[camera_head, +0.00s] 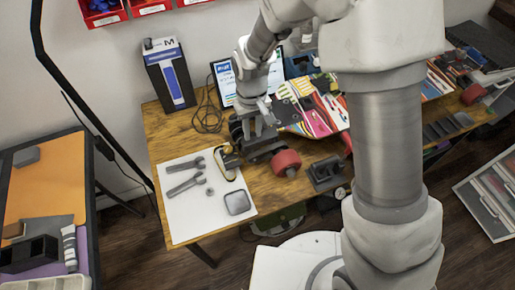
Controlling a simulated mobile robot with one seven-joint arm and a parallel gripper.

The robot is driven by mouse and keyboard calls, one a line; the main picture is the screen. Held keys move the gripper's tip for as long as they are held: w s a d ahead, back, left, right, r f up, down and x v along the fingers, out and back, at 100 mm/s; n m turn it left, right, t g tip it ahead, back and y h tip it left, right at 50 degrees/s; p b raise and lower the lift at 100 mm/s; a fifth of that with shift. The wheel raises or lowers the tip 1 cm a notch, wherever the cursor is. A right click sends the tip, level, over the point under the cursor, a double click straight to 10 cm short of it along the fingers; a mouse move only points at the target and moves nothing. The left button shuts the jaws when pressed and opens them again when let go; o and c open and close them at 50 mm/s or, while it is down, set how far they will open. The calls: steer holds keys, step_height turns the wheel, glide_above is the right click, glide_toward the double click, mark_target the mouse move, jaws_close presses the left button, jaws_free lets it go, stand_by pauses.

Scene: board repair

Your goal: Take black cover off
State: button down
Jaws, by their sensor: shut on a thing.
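A skateboard with a colourful underside (308,108) lies on the wooden table. A dark truck (264,152) with a red wheel (286,162) shows at its near left end. My gripper (252,138) points down at this truck. It is shut on a small dark part there, which looks like the black cover. The fingers and the dark parts blend together, so the cover's outline and whether it is still touching the truck cannot be told. A black and yellow item (229,161) lies just left of the gripper.
A white sheet (190,222) holds wrenches (186,186) and a grey square dish (237,203). A dark block (325,172) sits at the table's front edge. A tablet (226,82) and a tall black box (170,75) stand behind. The sheet's lower left is clear.

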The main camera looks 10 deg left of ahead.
steer(key=shift+r+p, duration=1.75)
steer(key=shift+r, duration=1.15)
steer(key=shift+s, duration=0.1)
